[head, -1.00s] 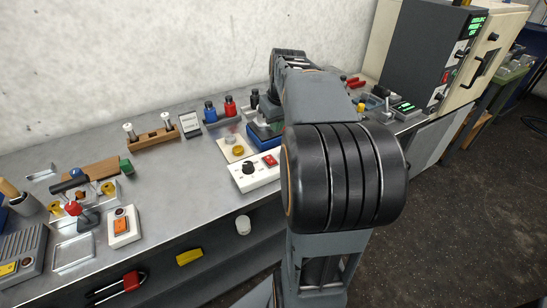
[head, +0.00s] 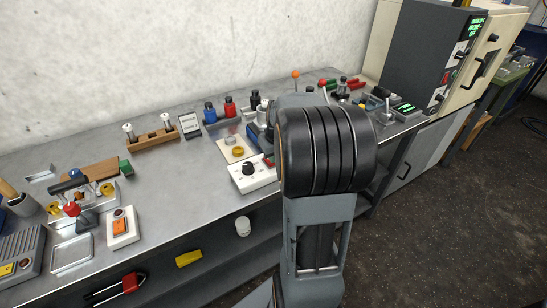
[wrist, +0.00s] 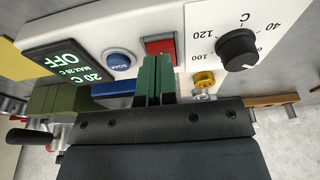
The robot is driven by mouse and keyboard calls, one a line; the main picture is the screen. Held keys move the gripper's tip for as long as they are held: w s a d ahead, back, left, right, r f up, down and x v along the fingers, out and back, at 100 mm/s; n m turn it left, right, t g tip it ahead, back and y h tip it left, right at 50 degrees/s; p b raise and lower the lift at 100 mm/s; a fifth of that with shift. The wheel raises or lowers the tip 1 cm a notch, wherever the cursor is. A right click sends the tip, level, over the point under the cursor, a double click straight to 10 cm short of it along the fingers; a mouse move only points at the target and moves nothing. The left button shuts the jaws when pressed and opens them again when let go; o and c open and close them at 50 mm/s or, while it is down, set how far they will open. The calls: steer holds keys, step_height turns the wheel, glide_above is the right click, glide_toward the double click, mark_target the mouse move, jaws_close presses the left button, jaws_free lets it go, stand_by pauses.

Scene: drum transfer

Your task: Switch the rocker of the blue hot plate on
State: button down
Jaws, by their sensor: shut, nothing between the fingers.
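In the wrist view a white control panel (wrist: 215,20) carries a red rocker (wrist: 161,46), a round blue SOAK button (wrist: 119,62), a black dial knob (wrist: 238,47) and a dark display (wrist: 68,60) reading 20 C and OFF. A blue edge (wrist: 112,90), apparently the hot plate, lies beyond the panel. My gripper (wrist: 154,60) is shut and empty, its green fingertips overlapping the rocker's edge in the picture. I cannot tell whether they touch it. In the head view my arm hides the gripper and most of the panel, leaving its white knob end (head: 252,176) visible.
A cream plate with a yellow knob (head: 237,152) is behind the panel. Blue (head: 210,112) and red bottles (head: 230,107) and a wooden rack (head: 152,140) stand further back. A white box with an orange switch (head: 121,225) sits left. Bench between is fairly clear.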

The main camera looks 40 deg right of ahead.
steer(key=shift+s+f, duration=0.1)
steer(key=shift+f, duration=0.3)
steer(key=shift+f+b, duration=0.5)
steer(key=shift+b, duration=0.5)
steer(key=shift+s+f+t+b, duration=0.1)
steer(key=shift+s+t+b, duration=0.05)
steer(key=shift+t+b, duration=0.4)
steer(key=shift+r+p, duration=0.3)
steer(key=shift+p, duration=0.05)
steer(key=shift+w+r, duration=0.1)
steer(key=shift+w, duration=0.1)
steer(key=shift+w+r+p, duration=0.3)
steer(key=shift+w+p, duration=0.15)
steer(key=shift+w, duration=0.1)
